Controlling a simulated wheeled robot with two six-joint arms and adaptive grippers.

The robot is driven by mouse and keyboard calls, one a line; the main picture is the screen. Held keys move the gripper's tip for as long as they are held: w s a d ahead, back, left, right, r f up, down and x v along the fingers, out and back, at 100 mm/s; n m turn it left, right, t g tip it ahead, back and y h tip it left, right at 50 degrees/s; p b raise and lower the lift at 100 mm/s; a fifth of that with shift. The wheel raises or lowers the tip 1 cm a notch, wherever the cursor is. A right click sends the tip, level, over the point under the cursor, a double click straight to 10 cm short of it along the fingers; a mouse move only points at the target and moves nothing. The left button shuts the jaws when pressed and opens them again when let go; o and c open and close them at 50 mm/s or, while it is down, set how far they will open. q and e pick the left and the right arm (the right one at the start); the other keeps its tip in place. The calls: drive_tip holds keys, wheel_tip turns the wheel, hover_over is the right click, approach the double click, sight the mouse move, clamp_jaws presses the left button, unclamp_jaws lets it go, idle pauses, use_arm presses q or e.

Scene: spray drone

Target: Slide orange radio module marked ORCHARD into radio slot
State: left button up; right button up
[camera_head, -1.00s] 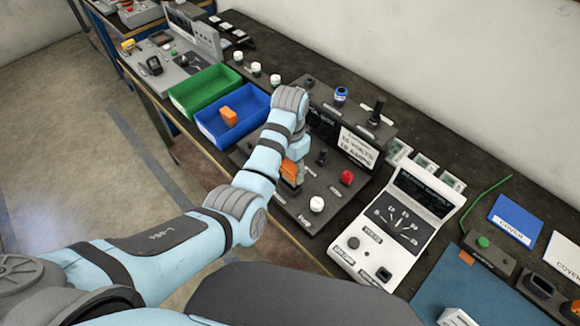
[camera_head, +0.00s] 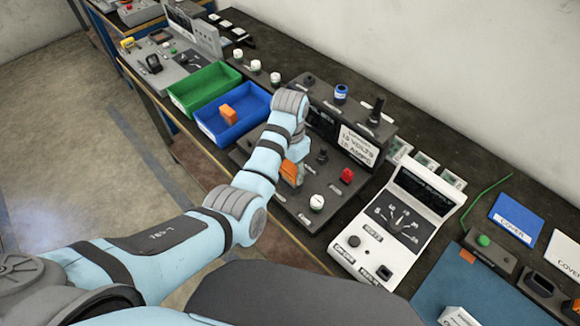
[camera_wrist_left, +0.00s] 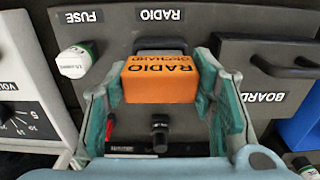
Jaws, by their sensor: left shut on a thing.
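The orange radio module (camera_wrist_left: 160,82), marked RADIO and ORCHARD, sits between the green-padded fingers of my left gripper (camera_wrist_left: 165,100), which is shut on it. The lettering reads upside down in the left wrist view. The module's far end is at a dark opening (camera_wrist_left: 160,44) beside the RADIO label on the dark panel. I cannot tell how far it is inside. In the head view the module (camera_head: 290,172) shows just past my left wrist, over the dark console (camera_head: 325,190); the fingers are mostly hidden. My right gripper is not in view.
A second orange block (camera_head: 229,114) lies in the blue bin (camera_head: 207,126), beside a green bin (camera_head: 180,98). The console has a white knob (camera_head: 317,202) and a red one (camera_head: 347,175). A white meter (camera_head: 385,245) stands to the right. A BOARD slot handle (camera_wrist_left: 285,68) adjoins the RADIO area.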

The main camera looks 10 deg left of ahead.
sight(290, 168)
use_arm(q)
drive_tip(key=shift+f+b, duration=0.6)
drive_tip(key=shift+f, duration=0.8)
drive_tip(key=o, duration=1.6)
drive_tip(key=shift+o, duration=0.2)
drive_tip(key=shift+r, duration=0.15)
wheel_tip(290, 168, up, 7)
drive_tip(key=shift+r, duration=0.15)
